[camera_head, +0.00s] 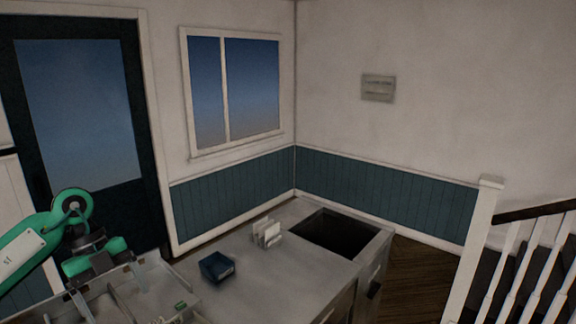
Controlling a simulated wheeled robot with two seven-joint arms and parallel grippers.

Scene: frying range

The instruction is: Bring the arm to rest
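My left arm comes in from the left with green links. A small green item (181,305) lies near the tray's right part. The lower end of the gripper and tray is cut off or blurred. My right gripper is not in view.
The grey counter (240,300) holds a dark blue open box (217,267) and a white upright rack (267,233). A dark rectangular well (336,233) is sunk at the counter's far right. A white stair railing (480,240) stands at right. The counter between box and well is clear.

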